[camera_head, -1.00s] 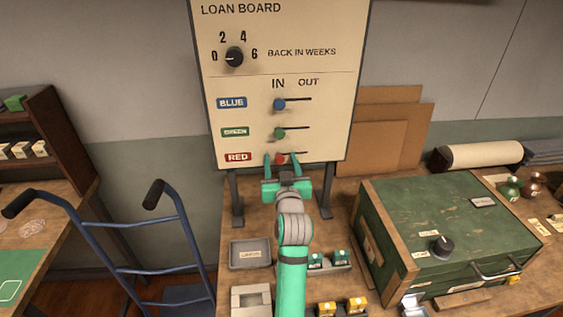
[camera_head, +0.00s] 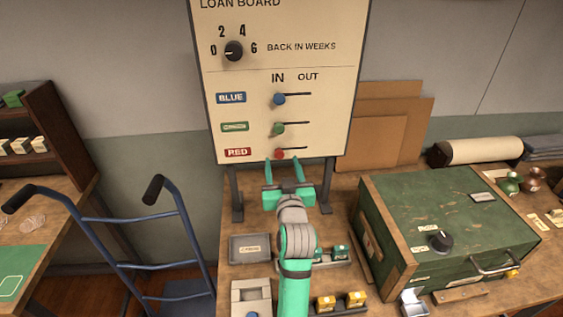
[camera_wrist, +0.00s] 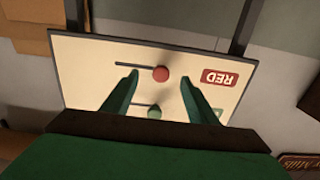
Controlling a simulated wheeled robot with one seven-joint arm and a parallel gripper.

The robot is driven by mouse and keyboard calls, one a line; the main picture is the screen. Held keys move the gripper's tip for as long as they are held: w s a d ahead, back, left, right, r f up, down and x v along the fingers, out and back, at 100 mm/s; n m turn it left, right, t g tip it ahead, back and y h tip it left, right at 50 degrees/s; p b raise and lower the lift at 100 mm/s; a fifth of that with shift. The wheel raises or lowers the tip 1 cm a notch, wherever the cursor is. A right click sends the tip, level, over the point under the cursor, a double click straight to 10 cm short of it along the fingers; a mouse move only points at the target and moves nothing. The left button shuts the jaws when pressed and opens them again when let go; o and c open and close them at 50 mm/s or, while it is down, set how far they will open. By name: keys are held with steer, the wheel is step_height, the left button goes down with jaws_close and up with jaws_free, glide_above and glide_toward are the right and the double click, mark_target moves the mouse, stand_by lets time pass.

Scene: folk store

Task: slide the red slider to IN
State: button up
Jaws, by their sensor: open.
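The loan board (camera_head: 330,110) stands upright at the back of the table. The red slider (camera_head: 279,154) is a round red knob at the left end of its slot, under the IN heading and right of the RED label (camera_head: 237,152). The slot runs from it toward the OUT side. My gripper (camera_head: 283,162) is open and empty just below and in front of the red slider. The wrist view shows the board upside down, with the red slider (camera_wrist: 161,74) between the spread fingers, beyond their tips and apart from them.
The green slider (camera_head: 278,129) and blue slider (camera_head: 279,98) sit above, also under IN. A dark dial (camera_head: 233,51) is near the board's top. A green case (camera_head: 445,225) stands right of my arm; grey trays (camera_head: 249,248) lie left. A blue hand truck (camera_head: 130,240) stands left.

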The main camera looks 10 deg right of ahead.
steer(key=shift+s, duration=2.3)
